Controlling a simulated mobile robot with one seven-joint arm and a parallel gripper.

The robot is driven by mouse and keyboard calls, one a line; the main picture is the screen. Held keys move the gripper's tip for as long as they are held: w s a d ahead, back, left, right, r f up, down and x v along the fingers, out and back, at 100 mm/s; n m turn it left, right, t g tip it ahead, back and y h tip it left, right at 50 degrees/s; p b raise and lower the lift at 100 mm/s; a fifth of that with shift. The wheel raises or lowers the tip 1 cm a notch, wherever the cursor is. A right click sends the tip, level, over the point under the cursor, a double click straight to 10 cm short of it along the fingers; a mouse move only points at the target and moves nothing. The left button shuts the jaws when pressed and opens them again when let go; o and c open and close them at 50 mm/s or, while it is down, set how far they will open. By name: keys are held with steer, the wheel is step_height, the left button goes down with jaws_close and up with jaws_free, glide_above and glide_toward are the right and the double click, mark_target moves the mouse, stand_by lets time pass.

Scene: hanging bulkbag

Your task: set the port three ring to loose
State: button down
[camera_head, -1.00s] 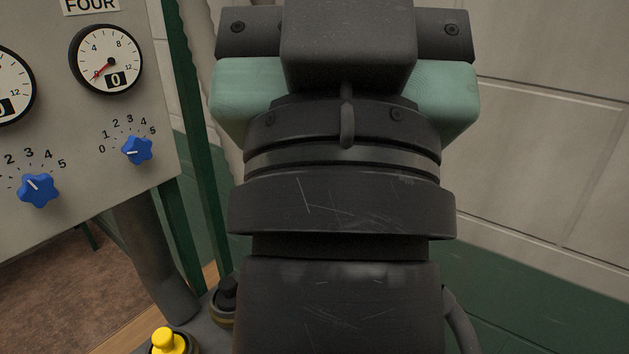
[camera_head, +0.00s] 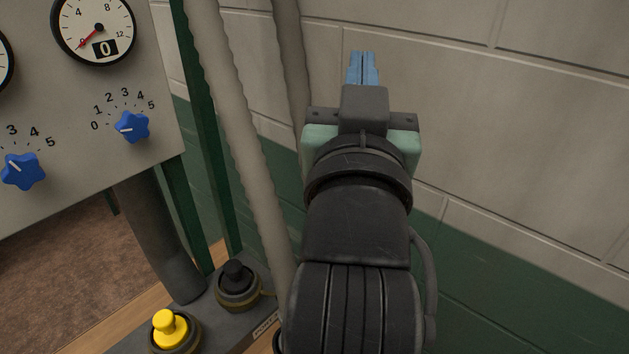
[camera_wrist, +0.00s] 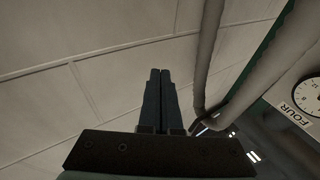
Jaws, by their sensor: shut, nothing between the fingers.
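My gripper (camera_head: 362,56) is raised in front of the pale wall, right of the corrugated hoses. Its blue fingers are closed together and empty. In the wrist view the shut fingers (camera_wrist: 160,73) point at the bare wall. Two ports show low in the head view: one with a yellow plug (camera_head: 169,327) and one with a black plug (camera_head: 237,275), each in a dark collar with a brownish ring at its base. A small label (camera_head: 265,325) beside them is only partly readable as "PORT". I cannot tell which port is three. My arm covers the area right of them.
A grey panel (camera_head: 60,185) with dials and blue star knobs (camera_head: 131,127) stands at left. A pale corrugated hose (camera_head: 235,110) runs down between panel and gripper, with a darker one (camera_head: 293,70) behind. Free space lies right of my arm before the wall (camera_head: 520,110).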

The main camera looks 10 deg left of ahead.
steer(key=w+a+f+g, duration=0.1)
steer(key=w+f+g, duration=0.25)
steer(key=f, duration=0.55)
steer(key=w+f+g, duration=0.3)
steer(key=w+f, duration=0.1)
steer(key=f, duration=0.4)
steer(key=m+g, duration=0.1)
steer(key=g, duration=1)
glide_above(273, 294)
steer(key=w+d, duration=0.2)
steer(key=w, duration=0.1)
step_height(273, 294, down, 21)
steer(key=shift+d+r, duration=0.1)
steer(key=shift+r, duration=0.05)
steer(key=b+x, duration=0.1)
steer(key=x, duration=0.9)
steer(key=shift+d, duration=0.2)
steer(key=shift+s+a+r+p, duration=0.1)
steer(key=shift+s+r+p, duration=0.2)
steer(key=shift+s+p, duration=0.6)
steer(key=shift+s+a+r+p, duration=0.15)
steer(key=shift+s+p, duration=0.55)
steer(key=shift+s, duration=0.35)
